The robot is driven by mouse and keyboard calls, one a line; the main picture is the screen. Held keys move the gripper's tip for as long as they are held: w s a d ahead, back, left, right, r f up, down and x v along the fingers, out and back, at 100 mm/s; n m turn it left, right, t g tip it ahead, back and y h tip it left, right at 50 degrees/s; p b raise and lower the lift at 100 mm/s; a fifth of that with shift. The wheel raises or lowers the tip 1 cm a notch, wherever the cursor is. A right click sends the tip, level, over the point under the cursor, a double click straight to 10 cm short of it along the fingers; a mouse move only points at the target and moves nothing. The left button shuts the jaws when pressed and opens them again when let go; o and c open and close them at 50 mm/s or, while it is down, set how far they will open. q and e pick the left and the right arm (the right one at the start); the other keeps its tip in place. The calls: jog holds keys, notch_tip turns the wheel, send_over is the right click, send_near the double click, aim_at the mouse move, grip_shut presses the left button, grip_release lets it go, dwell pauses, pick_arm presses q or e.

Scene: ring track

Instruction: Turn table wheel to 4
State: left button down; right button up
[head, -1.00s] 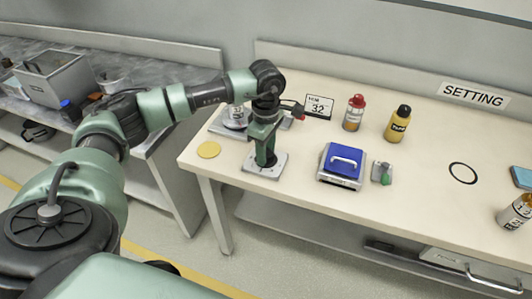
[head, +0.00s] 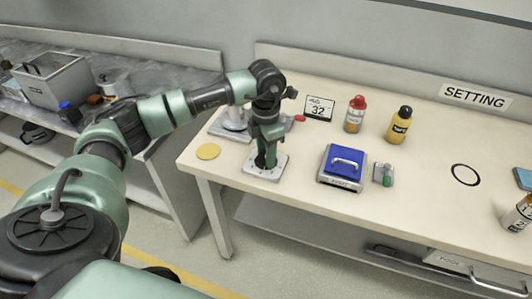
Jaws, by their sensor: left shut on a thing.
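The device with the square grey base plate (head: 256,174) stands near the left front of the table. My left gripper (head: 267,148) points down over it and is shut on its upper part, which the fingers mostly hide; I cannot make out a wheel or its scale. Behind it a small white sign (head: 319,108) reads 32. A grey metal stand (head: 234,120) is partly behind my arm, with a red-tipped part to the right of the gripper. My right gripper is not in view.
A blue-topped box with a handle (head: 344,165) and a small grey part with a green knob (head: 384,174) stand to the right. A red-capped bottle (head: 355,114) and a yellow bottle (head: 398,126) stand behind. A yellow disc (head: 208,151) lies left. The table's centre right is mostly clear.

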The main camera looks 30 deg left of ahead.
pick_arm(q)
jog(key=n, duration=0.6)
jog(key=shift+r+n, duration=0.1)
jog(key=shift+n, duration=0.2)
jog(key=n, duration=0.3)
jog(key=shift+w+p, duration=0.1)
jog(key=shift+p, duration=0.2)
jog(key=shift+n, duration=2.2)
jog(key=c, duration=0.9)
grip_release()
notch_tip(320, 180, up, 8)
jog(key=shift+f, duration=0.1)
